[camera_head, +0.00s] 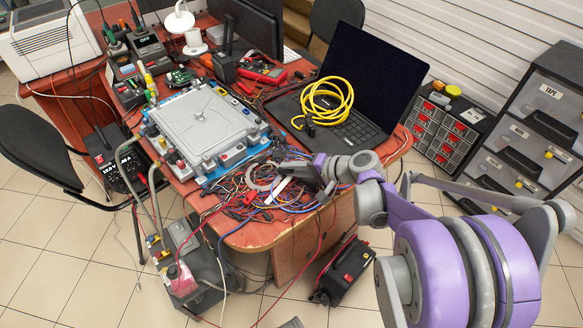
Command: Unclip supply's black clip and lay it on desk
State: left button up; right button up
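A grey metal box (205,122) on a blue-edged base sits on the red desk (257,236), with coloured fittings along its sides. Grey hoses (153,196) run from its left side down to a floor unit with a pink reservoir (181,279). The supply's black clip is too small to make out among the fittings. My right gripper (284,178) reaches in from the right, low over tangled wires at the desk's front, to the right of the box. I cannot tell its opening or whether it holds anything. My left gripper is not in view.
A tangle of coloured wires (237,187) covers the desk front. A laptop (371,82) with a coiled yellow cable (325,103) stands behind my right gripper. A multimeter (262,71) and tools crowd the back. Little bare desk shows, mainly at the front edge.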

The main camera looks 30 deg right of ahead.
jog(key=o, duration=0.4)
jog(key=shift+o, duration=0.2)
jog(key=p+v, duration=0.2)
jog(key=v, duration=0.9)
jog(key=shift+f, duration=0.1)
